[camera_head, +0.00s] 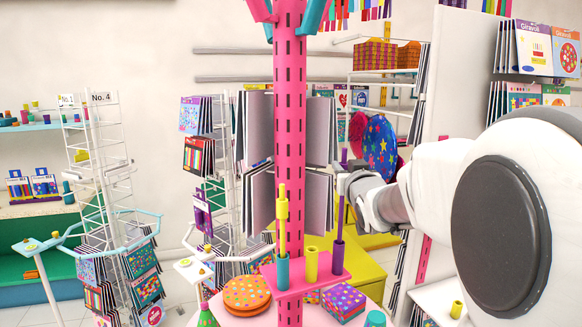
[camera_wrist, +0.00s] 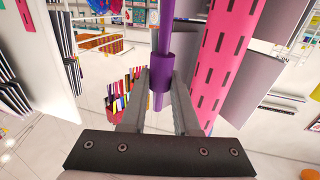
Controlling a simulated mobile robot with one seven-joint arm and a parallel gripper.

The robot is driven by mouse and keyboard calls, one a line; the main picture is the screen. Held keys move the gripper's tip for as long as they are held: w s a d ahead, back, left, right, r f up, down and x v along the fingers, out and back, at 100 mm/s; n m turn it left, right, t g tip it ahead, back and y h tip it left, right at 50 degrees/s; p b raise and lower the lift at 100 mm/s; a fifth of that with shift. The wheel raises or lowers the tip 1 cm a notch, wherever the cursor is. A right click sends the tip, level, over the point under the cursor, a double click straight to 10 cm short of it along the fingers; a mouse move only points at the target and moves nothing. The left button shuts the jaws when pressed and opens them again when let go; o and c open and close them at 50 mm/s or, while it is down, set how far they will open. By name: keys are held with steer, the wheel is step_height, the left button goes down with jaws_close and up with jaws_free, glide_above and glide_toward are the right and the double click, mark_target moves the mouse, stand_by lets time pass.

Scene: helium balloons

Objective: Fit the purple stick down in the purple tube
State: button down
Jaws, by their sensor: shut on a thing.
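The purple stick (camera_head: 341,215) stands about upright, with its lower end at the mouth of the purple tube (camera_head: 338,259). How deep it sits in the tube cannot be told. My gripper (camera_head: 345,181) comes in from the right and is shut on the stick's upper part. In the wrist view, the fingers (camera_wrist: 160,82) close around the thicker collar of the purple stick (camera_wrist: 158,70), and thinner rod shows above and below it. The purple tube's mouth is not clear in the wrist view.
The pink slotted post (camera_head: 288,130) stands just left of the stick. Beside the purple tube on the pink holder are a yellow tube (camera_head: 311,264) and a teal tube (camera_head: 283,272) with a yellow stick (camera_head: 282,210) in it. Grey card panels (camera_head: 318,200) hang close behind.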

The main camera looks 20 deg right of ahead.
step_height(320, 180, down, 6)
steer(key=b, duration=0.7)
steer(key=shift+f, duration=0.25)
stand_by(2.3)
steer(key=c, duration=0.6)
jaws_free()
steer(key=shift+s, duration=0.15)
steer(key=v, duration=0.8)
steer(key=shift+r+b, duration=0.1)
steer(key=shift+b, duration=0.25)
steer(key=shift+r, duration=0.1)
steer(key=shift+w, duration=0.2)
